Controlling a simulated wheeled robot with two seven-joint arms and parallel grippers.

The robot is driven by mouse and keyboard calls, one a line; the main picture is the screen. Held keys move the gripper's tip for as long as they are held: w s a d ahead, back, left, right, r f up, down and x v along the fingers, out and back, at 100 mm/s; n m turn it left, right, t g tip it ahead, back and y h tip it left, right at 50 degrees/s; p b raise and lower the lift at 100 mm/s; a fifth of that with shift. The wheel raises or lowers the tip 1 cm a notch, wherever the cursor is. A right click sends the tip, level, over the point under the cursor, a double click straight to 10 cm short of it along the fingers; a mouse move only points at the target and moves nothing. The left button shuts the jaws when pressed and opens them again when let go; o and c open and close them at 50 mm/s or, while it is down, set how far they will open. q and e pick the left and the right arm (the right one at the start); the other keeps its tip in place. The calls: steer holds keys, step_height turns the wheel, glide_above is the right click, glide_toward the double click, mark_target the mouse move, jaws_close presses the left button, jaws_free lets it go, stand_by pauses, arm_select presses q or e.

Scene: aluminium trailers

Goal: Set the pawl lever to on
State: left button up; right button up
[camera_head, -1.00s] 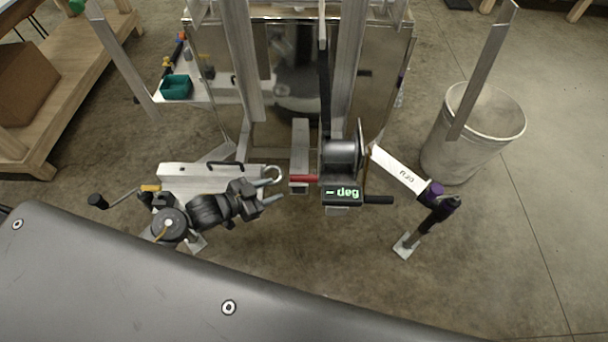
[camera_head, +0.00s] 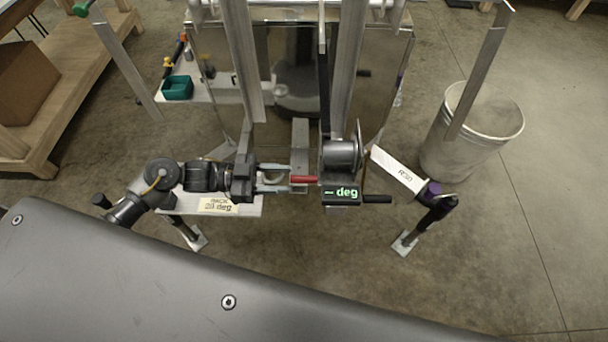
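The pawl lever is most likely the red handle (camera_head: 304,179) on the left side of the winch (camera_head: 341,156); it points left. My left gripper (camera_head: 289,178) comes in from the left, with its two grey fingers apart. Its fingertips are at the left end of the red handle, one above and one below it in the picture. I cannot tell whether they touch it. A black display (camera_head: 341,194) below the winch drum reads "– deg" in green. My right gripper is not in view.
A black crank handle (camera_head: 376,199) sticks out right of the display. Upright aluminium posts rise behind the winch. A metal bin (camera_head: 470,135) stands on the floor at far right.

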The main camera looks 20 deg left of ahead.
mark_target(313, 180)
arm_select(q)
steer(key=p+x, duration=0.1)
steer(key=x, duration=0.5)
steer(key=shift+d, duration=0.1)
jaws_close()
